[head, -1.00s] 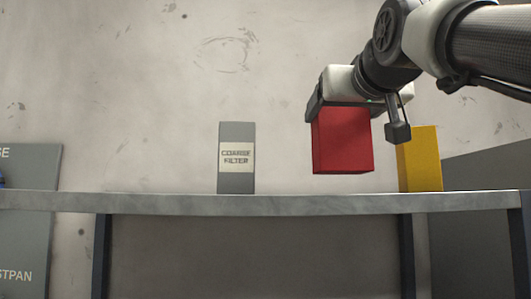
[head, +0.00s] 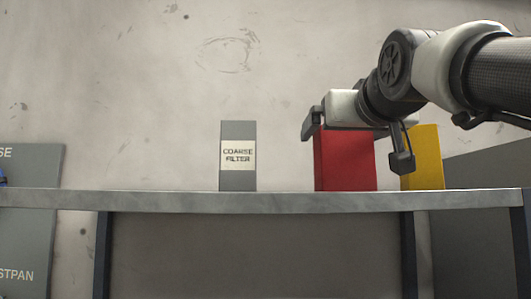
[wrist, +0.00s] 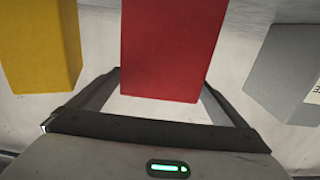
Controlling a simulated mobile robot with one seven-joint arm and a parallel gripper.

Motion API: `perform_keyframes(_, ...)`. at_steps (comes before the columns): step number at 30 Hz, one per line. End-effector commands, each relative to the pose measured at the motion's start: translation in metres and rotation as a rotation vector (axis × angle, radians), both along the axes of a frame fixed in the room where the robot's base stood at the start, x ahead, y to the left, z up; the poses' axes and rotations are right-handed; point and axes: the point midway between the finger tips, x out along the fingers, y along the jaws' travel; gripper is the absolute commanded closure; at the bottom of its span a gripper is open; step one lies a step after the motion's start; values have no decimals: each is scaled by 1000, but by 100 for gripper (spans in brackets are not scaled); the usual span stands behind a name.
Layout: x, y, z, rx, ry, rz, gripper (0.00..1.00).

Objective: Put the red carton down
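The red carton (head: 345,162) stands upright on the grey shelf (head: 270,203), its base level with the shelf's top edge. In the wrist view the carton (wrist: 170,50) lies between the two fingers. My gripper (head: 356,145) is around the carton's upper part, one finger on each side. The fingers stand a little wider than the carton, so it looks open, though the gap on each side is small. The wrist view shows the gripper (wrist: 162,80) from behind.
A yellow carton (head: 428,160) stands close to the right, partly behind my gripper's right finger. A grey carton labelled COARSE FILTER (head: 237,180) stands to the left, with bare shelf between it and the red carton. A wall is behind.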

Motion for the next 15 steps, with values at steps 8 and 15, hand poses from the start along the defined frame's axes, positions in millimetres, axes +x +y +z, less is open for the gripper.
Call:
perform_keyframes(8,-10,-1,2,1,-3,-1,3)
perform_keyframes(15,-60,-1,1,1,-5,-1,3)
